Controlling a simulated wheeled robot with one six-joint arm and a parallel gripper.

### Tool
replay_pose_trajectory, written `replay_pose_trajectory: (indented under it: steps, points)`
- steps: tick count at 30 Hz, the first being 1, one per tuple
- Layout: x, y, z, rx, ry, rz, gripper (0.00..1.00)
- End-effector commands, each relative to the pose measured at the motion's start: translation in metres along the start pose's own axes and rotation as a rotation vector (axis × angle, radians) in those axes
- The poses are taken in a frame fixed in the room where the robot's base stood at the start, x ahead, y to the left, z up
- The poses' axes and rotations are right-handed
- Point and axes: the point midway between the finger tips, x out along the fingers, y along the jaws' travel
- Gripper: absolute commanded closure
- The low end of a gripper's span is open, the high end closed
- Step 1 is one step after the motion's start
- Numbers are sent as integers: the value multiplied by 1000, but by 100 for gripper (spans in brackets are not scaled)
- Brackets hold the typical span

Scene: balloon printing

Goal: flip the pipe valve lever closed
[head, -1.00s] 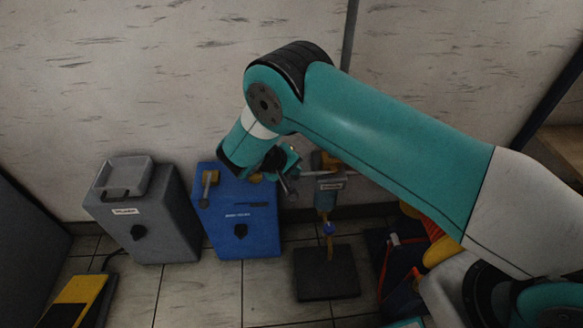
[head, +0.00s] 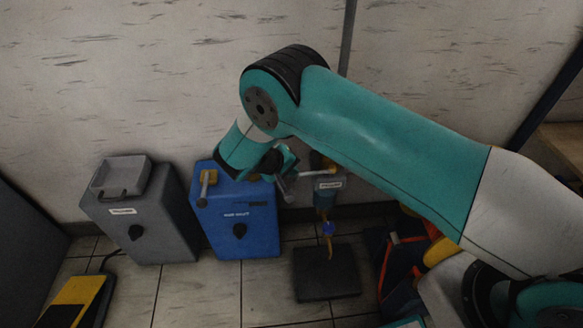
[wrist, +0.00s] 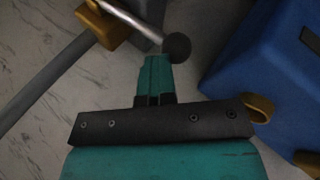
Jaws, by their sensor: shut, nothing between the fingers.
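The valve lever is a silver bar (wrist: 128,20) with a dark round knob (wrist: 178,47), running from a yellow valve body (wrist: 105,32) on a grey pipe (wrist: 42,85). In the head view the lever (head: 307,174) points left from the yellow valve body (head: 326,166), below my forearm. My gripper (wrist: 154,58) is shut and empty, its tips close beside the knob; I cannot tell whether they touch. In the head view my gripper (head: 285,163) is at the lever's left end and partly hides it.
A blue machine (head: 235,215) with a dark knob stands left of the valve, a grey machine (head: 142,215) further left. A small stand with a dark base (head: 327,274) is just right. The wall (head: 130,80) is close behind. A yellow pedal (head: 75,303) lies at lower left.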

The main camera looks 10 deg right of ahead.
Motion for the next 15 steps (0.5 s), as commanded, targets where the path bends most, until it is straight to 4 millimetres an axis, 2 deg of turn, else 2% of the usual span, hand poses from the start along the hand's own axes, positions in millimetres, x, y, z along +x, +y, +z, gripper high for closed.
replay_pose_trajectory:
  steps: [2,7,9,15]
  points:
    - [-6,6,0,-5,-2,-6,100]
    - [-30,38,-3,3,-3,1,100]
    - [-42,25,-4,0,4,-1,100]
    - [-85,11,-8,4,3,1,100]
